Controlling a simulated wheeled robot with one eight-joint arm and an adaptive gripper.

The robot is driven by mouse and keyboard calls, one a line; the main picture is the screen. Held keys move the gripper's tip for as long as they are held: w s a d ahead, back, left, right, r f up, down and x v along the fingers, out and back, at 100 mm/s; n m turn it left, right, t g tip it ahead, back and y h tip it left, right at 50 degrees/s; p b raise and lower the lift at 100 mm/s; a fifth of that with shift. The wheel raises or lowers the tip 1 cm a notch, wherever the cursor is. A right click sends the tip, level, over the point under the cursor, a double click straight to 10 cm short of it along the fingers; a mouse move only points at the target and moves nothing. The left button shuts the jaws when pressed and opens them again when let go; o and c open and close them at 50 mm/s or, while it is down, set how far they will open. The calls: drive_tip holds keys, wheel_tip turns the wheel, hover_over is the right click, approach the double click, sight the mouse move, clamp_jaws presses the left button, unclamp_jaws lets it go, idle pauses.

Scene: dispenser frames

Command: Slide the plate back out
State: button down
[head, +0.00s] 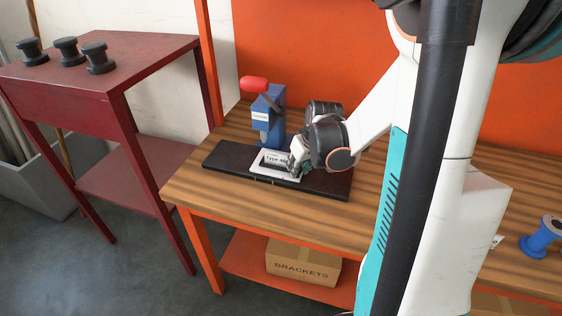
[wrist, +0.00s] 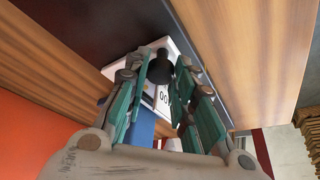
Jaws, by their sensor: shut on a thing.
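The plate (head: 262,168) is white with a dark printed label that starts with "Type". It lies on a long black base (head: 226,156) on the wooden bench, in front of a blue press-like fixture (head: 278,105) with a red handle (head: 254,84). My gripper (head: 297,168) is at the plate's right end. In the wrist view, the teal fingers of my gripper (wrist: 168,78) are shut on a dark knob (wrist: 160,67) standing at the white plate (wrist: 170,44). The fingers and knob hide part of the plate there.
The wooden bench top (head: 200,185) is clear in front of the black base. A blue spool (head: 541,236) stands at far right. A dark red table (head: 120,62) with several black spool-like pieces is at left. A cardboard box (head: 303,262) sits on the lower shelf.

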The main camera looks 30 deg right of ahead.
drive_tip(key=s+d, duration=0.1)
drive_tip(key=s, duration=0.1)
drive_tip(key=s+d, duration=0.3)
drive_tip(key=s, duration=0.1)
drive_tip(key=shift+d, duration=0.25)
drive_tip(key=c, duration=1.4)
unclamp_jaws()
drive_tip(key=shift+c, duration=0.2)
drive_tip(key=shift+o, duration=0.4)
drive_tip(key=shift+s+d, duration=0.1)
drive_tip(key=shift+d, duration=0.05)
drive_tip(key=shift+r, duration=0.25)
drive_tip(key=v, duration=0.7)
drive_tip(key=shift+r, duration=0.2)
drive_tip(key=shift+s+f, duration=0.1)
